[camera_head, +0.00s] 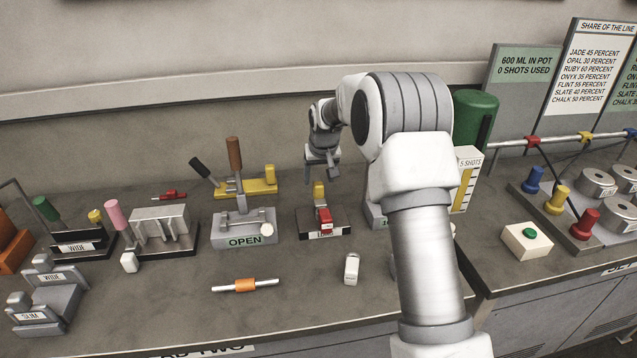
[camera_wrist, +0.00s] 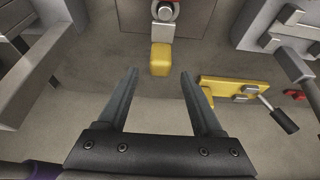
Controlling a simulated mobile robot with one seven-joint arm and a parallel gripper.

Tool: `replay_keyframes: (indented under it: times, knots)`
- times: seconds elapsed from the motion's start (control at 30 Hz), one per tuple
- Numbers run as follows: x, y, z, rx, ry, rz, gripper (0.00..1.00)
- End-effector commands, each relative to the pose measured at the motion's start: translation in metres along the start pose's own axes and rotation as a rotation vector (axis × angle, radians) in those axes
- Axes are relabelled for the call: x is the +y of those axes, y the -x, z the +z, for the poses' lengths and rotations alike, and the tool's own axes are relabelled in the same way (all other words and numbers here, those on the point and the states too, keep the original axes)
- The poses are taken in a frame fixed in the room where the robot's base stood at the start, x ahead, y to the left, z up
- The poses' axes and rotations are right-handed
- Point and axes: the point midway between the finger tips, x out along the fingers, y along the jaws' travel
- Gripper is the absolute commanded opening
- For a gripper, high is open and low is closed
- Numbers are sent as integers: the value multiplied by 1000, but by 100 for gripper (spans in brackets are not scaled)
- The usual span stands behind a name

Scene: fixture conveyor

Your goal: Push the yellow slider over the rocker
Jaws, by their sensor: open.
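The yellow slider (camera_head: 319,190) is a small upright block at the back of a dark fixture with a pale label on its front. The red rocker (camera_head: 325,217) is in front of it on the same fixture. In the wrist view the yellow slider (camera_wrist: 160,60) is at the end of a grey strip, with the rocker's red and grey part (camera_wrist: 165,12) at the top edge, partly cut off. My gripper (camera_head: 322,172) is above and behind the slider. In the wrist view its fingers (camera_wrist: 160,73) are apart and empty, and the slider appears just beyond the gap between the tips.
A yellow plate with a black handle (camera_head: 258,187) and a grey OPEN fixture (camera_head: 243,229) stand to the left. A labelled grey housing and yellow-scaled panel (camera_head: 463,188) are close on the right. An orange-collared rod (camera_head: 244,285) and a white block (camera_head: 351,269) lie in front.

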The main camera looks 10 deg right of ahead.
Motion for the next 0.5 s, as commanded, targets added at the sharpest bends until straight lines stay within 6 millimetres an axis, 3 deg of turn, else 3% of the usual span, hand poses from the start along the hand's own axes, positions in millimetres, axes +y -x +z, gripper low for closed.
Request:
replay_keyframes:
  times: [0.3,0.5]
  knots:
    - [0,80,-1,5,0,1,68]
    - [0,117,-1,3,0,0,68]
